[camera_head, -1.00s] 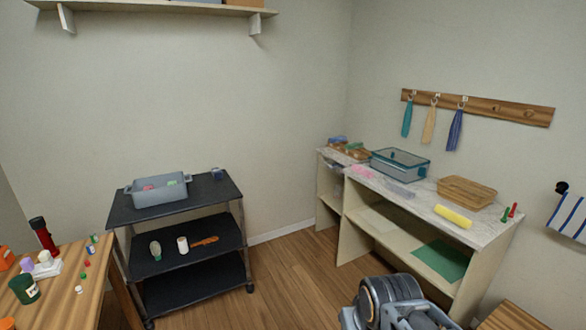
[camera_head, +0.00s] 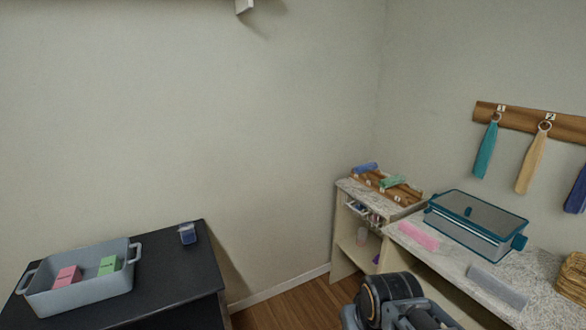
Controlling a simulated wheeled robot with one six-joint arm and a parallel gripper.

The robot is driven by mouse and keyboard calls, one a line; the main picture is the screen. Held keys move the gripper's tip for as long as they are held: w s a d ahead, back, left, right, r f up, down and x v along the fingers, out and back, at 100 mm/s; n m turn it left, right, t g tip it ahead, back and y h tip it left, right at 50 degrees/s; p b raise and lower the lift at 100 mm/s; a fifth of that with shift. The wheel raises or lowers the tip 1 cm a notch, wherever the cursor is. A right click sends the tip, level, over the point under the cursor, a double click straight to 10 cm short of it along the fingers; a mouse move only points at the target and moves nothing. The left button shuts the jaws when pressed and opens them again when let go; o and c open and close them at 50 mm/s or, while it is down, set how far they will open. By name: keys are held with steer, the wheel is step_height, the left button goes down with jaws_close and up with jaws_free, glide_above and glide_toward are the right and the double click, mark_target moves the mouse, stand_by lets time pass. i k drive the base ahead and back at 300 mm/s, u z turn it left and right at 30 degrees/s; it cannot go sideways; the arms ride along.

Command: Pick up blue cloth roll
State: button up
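A small blue cloth roll (camera_head: 365,168) lies at the back left of a wooden rack, on the far end of the light counter against the right wall. A green roll (camera_head: 392,182) lies on the same rack, to its right and nearer. Part of my arm shows at the bottom, right of the middle, well short of the rack. I cannot make out my gripper's fingers in this view. Nothing touches the blue roll.
The counter (camera_head: 455,262) also bears a pink roll (camera_head: 418,236), a teal-edged clear box (camera_head: 478,222), a grey roll (camera_head: 497,287) and a wicker basket (camera_head: 573,278). A black cart (camera_head: 170,285) with a grey bin (camera_head: 88,300) stands left. Wooden floor (camera_head: 295,305) shows between.

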mark_target(359, 170)
steer(key=i, duration=3.05)
steer(key=z, duration=0.6)
